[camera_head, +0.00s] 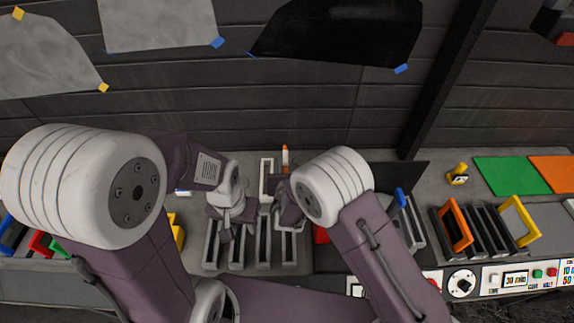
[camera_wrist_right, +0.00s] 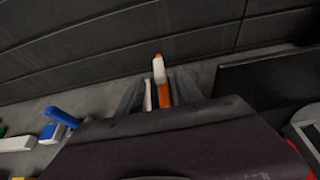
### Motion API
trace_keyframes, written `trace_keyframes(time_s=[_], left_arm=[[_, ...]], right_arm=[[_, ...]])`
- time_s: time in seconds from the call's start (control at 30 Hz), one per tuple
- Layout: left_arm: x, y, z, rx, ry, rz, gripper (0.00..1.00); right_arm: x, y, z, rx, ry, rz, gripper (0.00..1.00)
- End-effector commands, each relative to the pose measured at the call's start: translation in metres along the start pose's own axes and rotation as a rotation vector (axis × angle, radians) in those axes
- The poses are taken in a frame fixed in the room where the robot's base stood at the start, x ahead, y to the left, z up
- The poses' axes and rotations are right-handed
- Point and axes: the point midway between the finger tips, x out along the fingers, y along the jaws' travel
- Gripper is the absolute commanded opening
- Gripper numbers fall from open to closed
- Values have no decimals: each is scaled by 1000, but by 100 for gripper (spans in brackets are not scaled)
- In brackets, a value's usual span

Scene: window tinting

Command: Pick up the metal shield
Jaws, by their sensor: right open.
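I cannot tell for sure which thing is the metal shield. A pale upright frame (camera_head: 266,166) stands on the bench behind my grippers, and several grey metal frames (camera_head: 237,256) stand in a row in front. My right gripper (camera_head: 290,217) is partly hidden by its own arm. In the right wrist view its fingers (camera_wrist_right: 158,95) are apart, with a pale strip (camera_wrist_right: 148,96) and an orange and white stick-like thing (camera_wrist_right: 160,72) seen between them; contact is unclear. My left gripper (camera_head: 225,236) hangs over the grey frames; its jaw opening is unclear.
An orange frame (camera_head: 455,228) and a yellow frame (camera_head: 520,221) stand in a rack at right. Green sheet (camera_head: 511,176) lies at back right.

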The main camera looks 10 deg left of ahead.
Motion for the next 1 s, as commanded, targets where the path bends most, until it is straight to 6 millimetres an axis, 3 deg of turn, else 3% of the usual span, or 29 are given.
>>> trace_keyframes(time_s=[0.2,0.37,0.53,0.63,0.93,0.97,1.0], left_arm=[[-16,0,-2,0,0,0,36],[-18,0,-2,0,0,0,36],[-38,1,-4,0,0,0,36],[-39,1,-4,0,0,0,36],[-39,1,-4,0,0,0,36],[-39,1,-4,0,0,0,36],[-39,1,-4,0,0,0,36]], right_arm=[[30,-1,2,1,1,-3,44],[36,-1,1,2,1,-3,44],[61,-1,0,3,2,-5,44],[77,-1,-3,3,1,-5,44],[85,0,-4,3,1,-3,44],[85,0,-4,3,1,-3,41],[85,0,-4,3,1,-3,30]])
